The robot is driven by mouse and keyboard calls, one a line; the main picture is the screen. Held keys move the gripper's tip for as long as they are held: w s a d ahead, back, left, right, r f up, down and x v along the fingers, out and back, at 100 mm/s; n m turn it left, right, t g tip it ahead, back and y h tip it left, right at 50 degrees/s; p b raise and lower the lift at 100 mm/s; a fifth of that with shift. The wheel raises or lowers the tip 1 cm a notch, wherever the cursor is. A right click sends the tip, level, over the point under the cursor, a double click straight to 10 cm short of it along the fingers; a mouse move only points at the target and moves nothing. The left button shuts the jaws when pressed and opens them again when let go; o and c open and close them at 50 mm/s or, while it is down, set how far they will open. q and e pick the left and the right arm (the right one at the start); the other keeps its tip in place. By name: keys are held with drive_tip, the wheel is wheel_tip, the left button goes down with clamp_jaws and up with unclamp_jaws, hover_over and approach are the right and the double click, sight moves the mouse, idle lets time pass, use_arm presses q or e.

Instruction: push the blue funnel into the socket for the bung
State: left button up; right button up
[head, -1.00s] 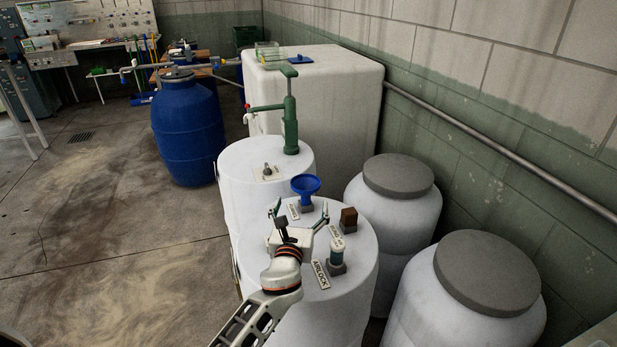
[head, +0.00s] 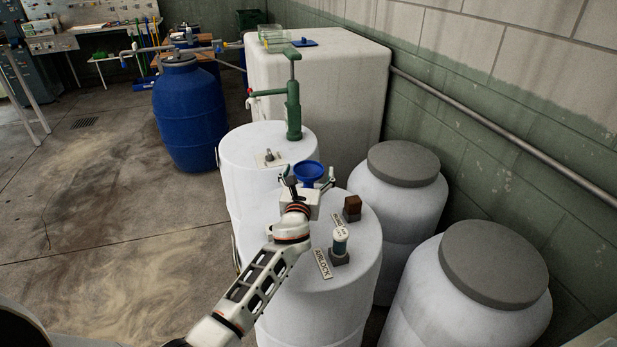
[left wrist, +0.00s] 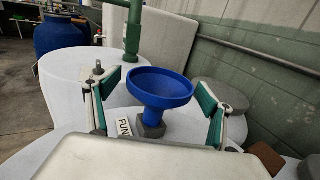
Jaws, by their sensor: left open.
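The blue funnel (head: 308,171) stands upright above a grey socket block on the white drum's lid; the block shows below the funnel in the left wrist view (left wrist: 152,125). A label beside it begins "FUN". My left gripper (head: 309,183) is open, its two fingers to either side of the funnel (left wrist: 160,86); in the left wrist view (left wrist: 158,98) gaps show between funnel and pads. A brown block (head: 352,205) stands to the right on the lid, behind a label (head: 339,225) that is hard to read. Any socket under the brown block is unclear. My right gripper is not in view.
The airlock (head: 340,241) stands in a grey socket near the lid's front, by its label (head: 323,264). A green pump (head: 293,108) rises from the drum behind. Grey-lidded drums (head: 493,266) stand to the right. Open floor (head: 110,230) lies to the left.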

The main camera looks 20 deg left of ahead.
use_arm(q)
drive_tip(key=c, duration=1)
drive_tip(key=shift+c, duration=1.2)
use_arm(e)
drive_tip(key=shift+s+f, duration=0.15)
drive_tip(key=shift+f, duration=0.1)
use_arm(q)
drive_tip(key=shift+r, duration=0.15)
